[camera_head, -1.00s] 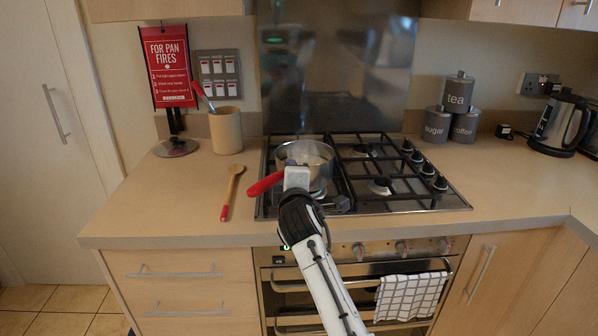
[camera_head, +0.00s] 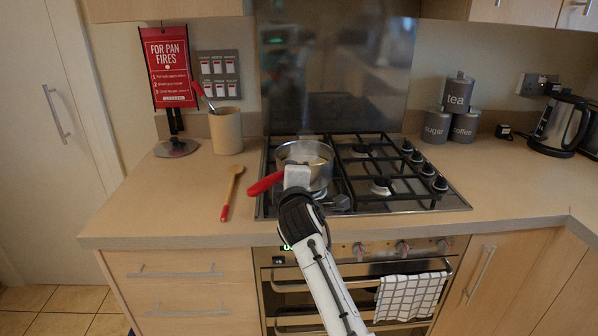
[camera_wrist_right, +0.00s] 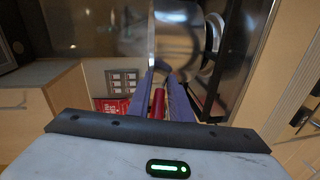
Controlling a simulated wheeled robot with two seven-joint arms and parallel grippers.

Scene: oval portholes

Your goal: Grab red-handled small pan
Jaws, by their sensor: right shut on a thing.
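The small pan (camera_head: 305,153) is a steel pot with a red handle (camera_head: 264,184). It sits on the left part of the gas hob, with its handle pointing to the front left. My right gripper (camera_head: 297,178) comes in from the front and is at the handle's inner end, beside the pan's wall. In the right wrist view the two fingers (camera_wrist_right: 160,95) are on either side of the red handle (camera_wrist_right: 158,103), shut on it. The wrist view also shows the pan's shiny side (camera_wrist_right: 178,40). My left gripper is not in view.
Canisters (camera_head: 436,125) and a kettle (camera_head: 558,124) stand at the right. The front left worktop is clear.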

